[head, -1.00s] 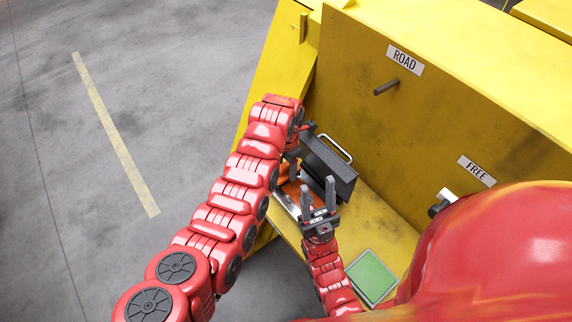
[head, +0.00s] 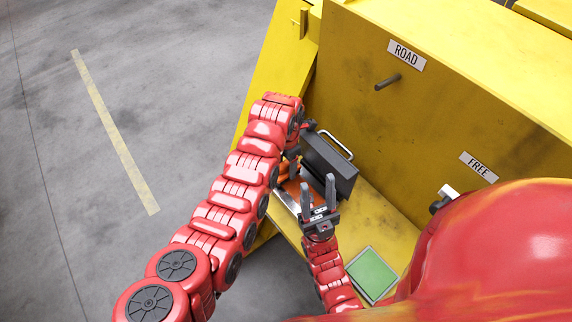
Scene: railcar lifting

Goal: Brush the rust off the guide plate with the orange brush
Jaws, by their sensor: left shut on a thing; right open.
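My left gripper (head: 292,153) is shut on the orange brush (head: 285,170), low at the left of the yellow ledge. The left arm hides much of the brush, and its bristles cannot be made out. A silvery plate (head: 284,202), which looks like the guide plate, lies on the ledge just below the brush, with an orange-brown patch (head: 293,188) that looks like rust. Whether the brush touches it cannot be told. My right gripper (head: 318,194) is open and empty, fingers pointing up the picture, beside the plate's right end and partly in front of it.
A dark grey case (head: 329,165) with a metal handle stands on the yellow ledge (head: 385,220) behind my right gripper. A green pad (head: 371,274) lies at the ledge's front. A yellow wall with ROAD (head: 406,55) and FREE (head: 479,167) labels and a peg (head: 388,82) rises behind.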

